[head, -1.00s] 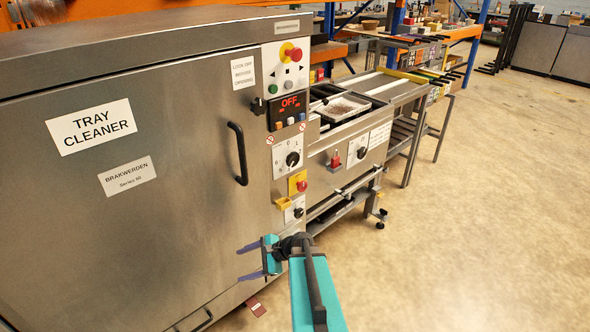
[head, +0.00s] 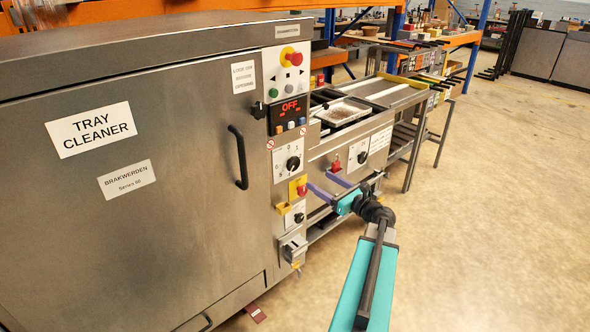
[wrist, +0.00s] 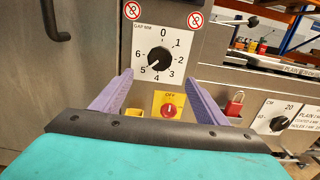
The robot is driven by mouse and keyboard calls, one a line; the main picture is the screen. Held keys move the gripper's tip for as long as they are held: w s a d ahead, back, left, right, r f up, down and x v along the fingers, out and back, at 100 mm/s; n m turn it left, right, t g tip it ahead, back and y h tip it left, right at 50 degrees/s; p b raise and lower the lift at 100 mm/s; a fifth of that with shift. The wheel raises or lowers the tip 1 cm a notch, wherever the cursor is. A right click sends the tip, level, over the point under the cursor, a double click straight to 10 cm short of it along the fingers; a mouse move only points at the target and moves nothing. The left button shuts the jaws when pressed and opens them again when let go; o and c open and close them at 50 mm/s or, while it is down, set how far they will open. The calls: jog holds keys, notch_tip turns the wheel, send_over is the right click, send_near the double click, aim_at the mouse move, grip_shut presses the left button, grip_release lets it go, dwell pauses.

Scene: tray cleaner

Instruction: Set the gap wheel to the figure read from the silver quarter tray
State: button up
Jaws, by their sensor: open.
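The gap wheel (wrist: 160,59) is a black knob on a white plate marked GAP MM, with figures from 0 to 6. In the wrist view its pale mark seems to point down-left, near 4 or 5; I cannot tell exactly. It also shows in the head view (head: 293,163). My gripper (head: 318,179) is open and empty, its purple fingers pointing at the machine front. In the wrist view the fingers (wrist: 159,77) spread either side of the wheel's lower part, not gripping it. A silver tray (head: 368,104) with brown contents lies on the feed bed; no figure on it is legible.
Below the wheel is a yellow-plated red OFF switch (wrist: 169,110). To the right are a red padlock (wrist: 234,105) and a second dial (wrist: 279,121). A door handle (head: 239,157) sticks out at left. Open floor (head: 480,220) lies at right.

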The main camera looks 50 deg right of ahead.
aim_at(294, 166)
jog(key=shift+w, duration=0.15)
jog(key=w, duration=0.4)
jog(key=w+p, duration=0.1)
jog(key=w, duration=0.4)
jog(key=w+d, duration=0.1)
jog(key=w, duration=0.3)
jog(key=shift+w+p, duration=0.25)
jog(key=shift+p, duration=0.15)
jog(key=c, duration=0.9)
jog(key=shift+a+f, duration=0.1)
jog(key=shift+a, duration=0.1)
jog(key=shift+c, duration=0.6)
